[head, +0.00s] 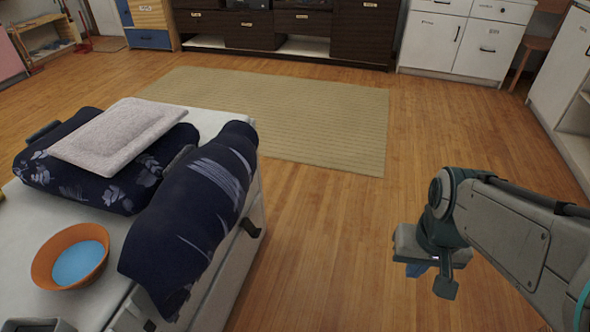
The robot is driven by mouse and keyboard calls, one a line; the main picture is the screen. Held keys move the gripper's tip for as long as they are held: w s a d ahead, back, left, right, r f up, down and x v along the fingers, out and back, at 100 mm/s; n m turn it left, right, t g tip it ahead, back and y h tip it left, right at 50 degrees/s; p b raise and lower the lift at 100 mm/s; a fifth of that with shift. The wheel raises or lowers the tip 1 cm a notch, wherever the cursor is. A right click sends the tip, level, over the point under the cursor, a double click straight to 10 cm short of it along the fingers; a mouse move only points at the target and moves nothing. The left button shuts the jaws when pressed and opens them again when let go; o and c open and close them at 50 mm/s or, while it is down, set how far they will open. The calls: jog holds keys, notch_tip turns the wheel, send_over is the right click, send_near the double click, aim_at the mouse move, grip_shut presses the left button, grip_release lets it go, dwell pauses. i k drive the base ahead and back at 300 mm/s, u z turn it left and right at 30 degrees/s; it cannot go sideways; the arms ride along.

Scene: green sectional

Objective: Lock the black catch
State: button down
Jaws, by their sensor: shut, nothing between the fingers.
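A small black catch (250,229) juts out from the right side of a white chest-like box (238,262), just below the top edge. It looks tilted outward, but its exact position is too small to tell. My gripper (416,270) hangs over the wooden floor to the right of the box, well apart from the catch. It points downward, and its blue fingertips are partly hidden under the wrist. It is shut and empty.
On the white top lie dark blue patterned cushions (195,215), a pale folded mat (118,137) and an orange bowl (45,262) with blue inside. A beige rug (300,120) lies beyond. White cabinets (460,40) and a dark cabinet (290,32) stand behind. Floor between box and gripper is clear.

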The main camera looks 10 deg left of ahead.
aim_at(246, 223)
jog(key=u, duration=0.35)
jog(key=i, duration=0.95)
jog(key=u, duration=0.75)
